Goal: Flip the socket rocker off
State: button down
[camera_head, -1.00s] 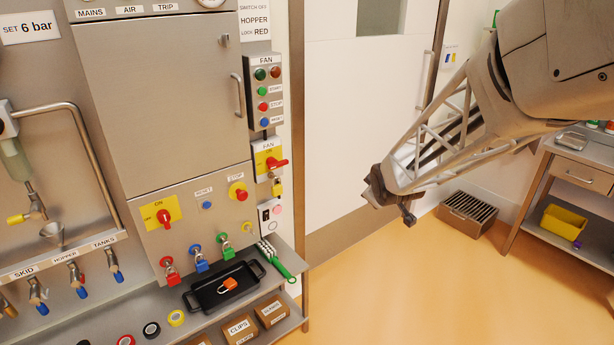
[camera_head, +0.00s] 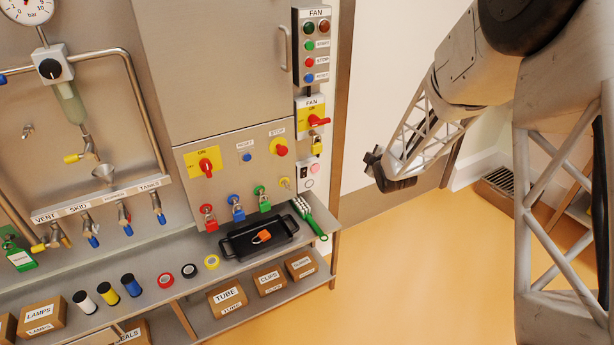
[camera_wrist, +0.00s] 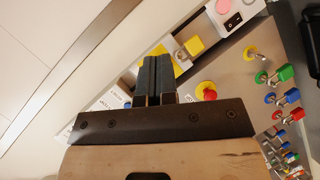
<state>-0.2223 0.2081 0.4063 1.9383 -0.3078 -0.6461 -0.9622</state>
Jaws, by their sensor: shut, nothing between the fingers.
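The socket is a small white plate with a black rocker (camera_head: 304,171) and a pink round part, low on the right edge of the steel cabinet. In the wrist view the black rocker (camera_wrist: 233,22) shows near the top, right of my fingers, with a small red mark. Its tilt is too small to tell. My gripper (camera_head: 376,171) is in the air to the right of the socket, apart from it. In the wrist view my gripper (camera_wrist: 154,68) has its two dark fingers together with nothing between them.
Above the socket are a yellow padlock (camera_head: 317,145) and a red-handled FAN switch (camera_head: 318,121). Left of it are the STOP button (camera_head: 281,149) and red, blue and green padlocks. A black tray (camera_head: 258,238) and green-handled brush (camera_head: 309,218) lie below. Free room lies to the right.

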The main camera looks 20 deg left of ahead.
aim_at(304, 171)
jog(key=a+f+n+y, duration=0.4)
jog(key=a+f, duration=0.3)
jog(key=f, duration=0.4)
jog(key=w+a+f+n+t+y, duration=0.1)
jog(key=a+f+n+y, duration=0.3)
jog(key=a+f, duration=0.4)
jog(key=shift+w+a+f+n, duration=0.25)
jog(key=shift+f+n, duration=0.35)
jog(key=shift+f, duration=1.3)
jog(key=shift+w, duration=0.15)
jog(key=x, duration=1.3)
jog(key=shift+w+a, duration=0.15)
jog(key=shift+a, duration=0.1)
jog(key=shift+w+a+r, duration=0.1)
jog(key=shift+w+a, duration=0.05)
